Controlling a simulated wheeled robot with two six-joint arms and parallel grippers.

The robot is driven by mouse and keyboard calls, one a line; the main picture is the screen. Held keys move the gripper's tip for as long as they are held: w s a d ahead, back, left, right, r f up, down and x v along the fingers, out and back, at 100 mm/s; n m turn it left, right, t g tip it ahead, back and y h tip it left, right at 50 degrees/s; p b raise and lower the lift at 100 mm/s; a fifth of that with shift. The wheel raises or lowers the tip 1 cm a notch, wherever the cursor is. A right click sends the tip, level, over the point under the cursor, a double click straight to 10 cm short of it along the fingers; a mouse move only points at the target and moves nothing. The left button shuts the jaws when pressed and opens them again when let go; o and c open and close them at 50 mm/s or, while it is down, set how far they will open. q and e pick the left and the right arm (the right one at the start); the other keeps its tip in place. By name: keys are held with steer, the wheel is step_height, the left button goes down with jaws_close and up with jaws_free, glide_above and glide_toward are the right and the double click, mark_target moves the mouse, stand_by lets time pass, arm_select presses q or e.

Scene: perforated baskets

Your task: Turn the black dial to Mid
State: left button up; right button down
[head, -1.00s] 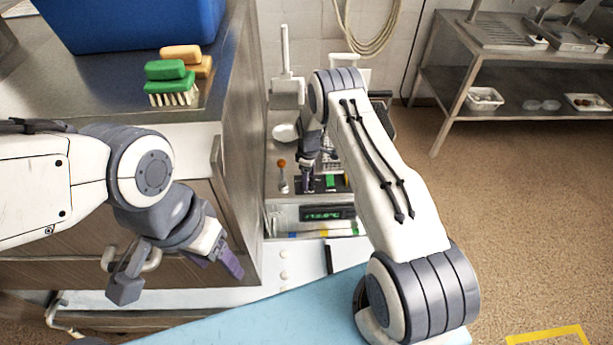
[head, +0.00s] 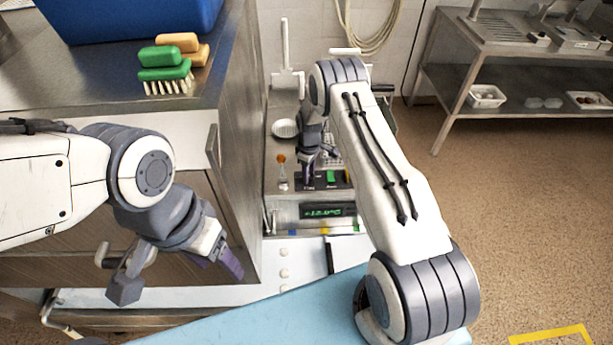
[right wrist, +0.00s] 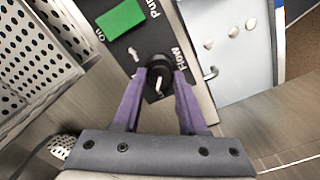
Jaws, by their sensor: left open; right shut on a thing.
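The black dial (right wrist: 159,68) sits on a black panel by the label "Flow" in the right wrist view. A pale mark on it points toward my gripper. My right gripper (right wrist: 158,80) is shut on the dial, one purple finger on each side. In the head view the right gripper (head: 309,174) is at the panel and hides the dial. No "Mid" mark is readable. My left gripper (head: 176,274) is open and empty in front of the cabinet drawers at the left, far from the dial.
A green switch (right wrist: 121,18) labelled Pump lies near the dial. Perforated metal baskets (right wrist: 38,62) stand beside the panel. A lit display (head: 322,211) is below it in the head view. The steel cabinet (head: 238,150) borders the left; a shelf (head: 540,87) stands back right.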

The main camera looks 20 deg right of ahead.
steer(key=m+b, duration=0.2)
steer(key=m, duration=0.1)
steer(key=m+b, duration=0.1)
steer(key=shift+s+f+m+b, duration=0.1)
steer(key=shift+f+m+b, duration=0.15)
steer(key=shift+m+b, duration=0.1)
steer(key=shift+a+m+b, duration=0.1)
steer(key=shift+m+b, duration=0.65)
steer(key=shift+m, duration=0.4)
steer(key=shift+r+m+b, duration=0.15)
steer(key=shift+m+b, duration=0.45)
steer(key=shift+m, duration=0.7)
steer(key=shift+c, duration=2.2)
jaws_free()
steer(key=shift+r, duration=0.1)
steer(key=shift+r, duration=0.25)
step_height(320, 180, up, 10)
steer(key=b, duration=0.2)
